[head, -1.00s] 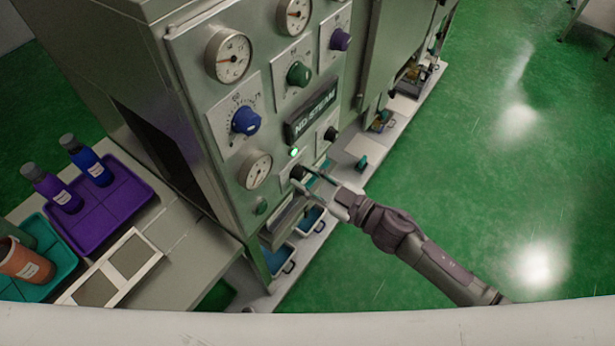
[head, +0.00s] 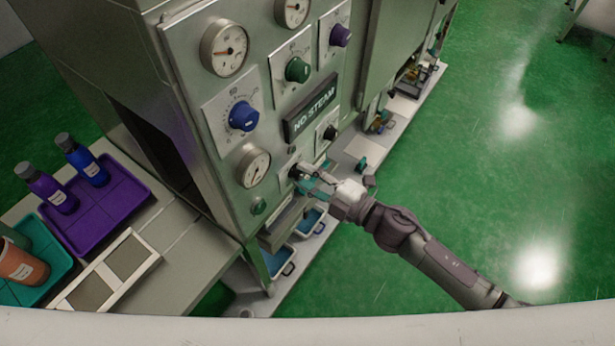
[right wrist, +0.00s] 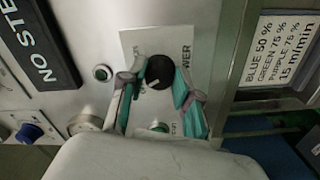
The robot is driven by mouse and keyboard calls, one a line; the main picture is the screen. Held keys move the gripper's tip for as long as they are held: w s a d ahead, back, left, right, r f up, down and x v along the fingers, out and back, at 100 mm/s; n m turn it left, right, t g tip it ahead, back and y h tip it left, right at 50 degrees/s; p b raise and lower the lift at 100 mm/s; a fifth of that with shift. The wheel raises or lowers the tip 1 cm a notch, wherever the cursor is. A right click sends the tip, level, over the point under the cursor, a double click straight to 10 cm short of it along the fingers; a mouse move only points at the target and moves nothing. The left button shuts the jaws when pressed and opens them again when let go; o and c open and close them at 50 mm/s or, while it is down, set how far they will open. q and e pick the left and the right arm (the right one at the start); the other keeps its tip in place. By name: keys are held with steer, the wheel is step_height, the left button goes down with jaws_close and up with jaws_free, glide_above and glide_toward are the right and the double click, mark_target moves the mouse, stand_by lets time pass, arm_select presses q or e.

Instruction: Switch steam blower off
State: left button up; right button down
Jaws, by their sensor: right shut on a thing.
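The black blower knob (right wrist: 160,72) sits on a pale plate whose label is partly covered and shows "WER". My right gripper (right wrist: 159,80) has its teal-padded fingers on either side of the knob and is shut on it. In the head view the right gripper (head: 306,180) is at the lower part of the steel control panel (head: 225,170), and the knob is mostly hidden by the fingers. My left gripper is not in view.
A "NO STEAM" sign (head: 311,113), a blue knob (head: 243,116), a green knob (head: 298,69), another black knob (head: 330,132) and gauges surround the spot. A side table with trays (head: 95,205) and bottles stands left. The green floor on the right is open.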

steer(key=shift+n, duration=1.3)
steer(key=shift+n+b, duration=0.3)
steer(key=c, duration=0.8)
jaws_free()
steer(key=v, duration=1.2)
